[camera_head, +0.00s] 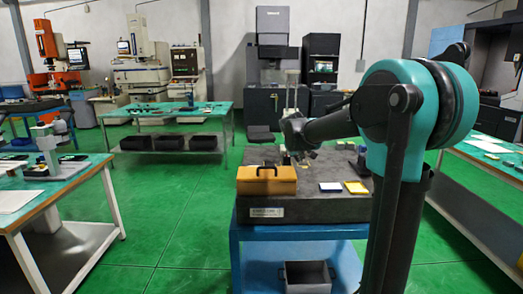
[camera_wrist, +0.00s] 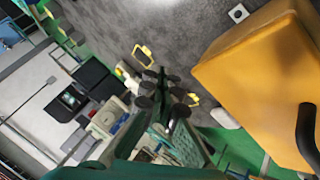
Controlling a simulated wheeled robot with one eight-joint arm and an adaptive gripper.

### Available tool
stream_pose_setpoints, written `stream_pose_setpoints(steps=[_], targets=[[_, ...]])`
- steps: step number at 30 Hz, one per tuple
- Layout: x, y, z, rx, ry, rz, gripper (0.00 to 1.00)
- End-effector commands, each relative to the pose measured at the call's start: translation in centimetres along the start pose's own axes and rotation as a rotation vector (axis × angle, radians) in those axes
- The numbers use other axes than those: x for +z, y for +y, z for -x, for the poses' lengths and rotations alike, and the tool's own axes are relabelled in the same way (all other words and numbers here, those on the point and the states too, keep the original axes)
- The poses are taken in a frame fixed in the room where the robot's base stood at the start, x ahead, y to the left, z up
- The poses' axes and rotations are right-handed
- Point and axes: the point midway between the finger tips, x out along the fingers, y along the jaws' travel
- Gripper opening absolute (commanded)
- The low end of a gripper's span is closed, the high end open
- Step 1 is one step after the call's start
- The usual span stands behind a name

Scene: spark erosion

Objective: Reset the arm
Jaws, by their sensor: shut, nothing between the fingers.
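My arm (camera_head: 405,105), teal and dark grey, reaches from the right over the dark stone slab (camera_head: 340,207). My gripper (camera_head: 302,156) is low above the slab, behind the orange box; it is small and dark there. In the wrist view my gripper (camera_wrist: 166,95) points away from the camera with its dark fingers close together, shut and empty. The orange box (camera_head: 266,181) with a dark handle sits on the slab's left front. It fills the right of the wrist view (camera_wrist: 255,70). I cannot tell the exact gap between fingers and slab.
A blue-and-white item (camera_head: 331,187) and a yellow-edged one (camera_head: 356,188) lie right of the box. A grey bin (camera_head: 307,277) sits on the blue stand's (camera_head: 257,250) lower shelf. Workbenches stand left (camera_head: 68,187) and behind (camera_head: 170,110). Green floor between them is free.

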Motion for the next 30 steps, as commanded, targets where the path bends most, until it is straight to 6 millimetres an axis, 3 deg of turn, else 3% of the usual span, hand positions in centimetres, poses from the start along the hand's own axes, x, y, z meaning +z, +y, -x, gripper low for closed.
stream_pose_setpoints(steps=[8, 14, 17, 24, 27, 30], targets=[[6.0, -1.2, 0.8, -0.039, -0.047, -0.07, 0.0], [12.5, -3.1, 1.8, -0.084, -0.097, -0.145, 0.0], [17.0, -4.7, 2.5, -0.116, -0.13, -0.195, 0.0], [30.5, -10.7, 5.4, -0.219, -0.229, -0.348, 0.0], [35.2, -13.3, 6.5, -0.259, -0.262, -0.403, 0.0], [38.4, -15.3, 7.4, -0.288, -0.286, -0.439, 0.0]])
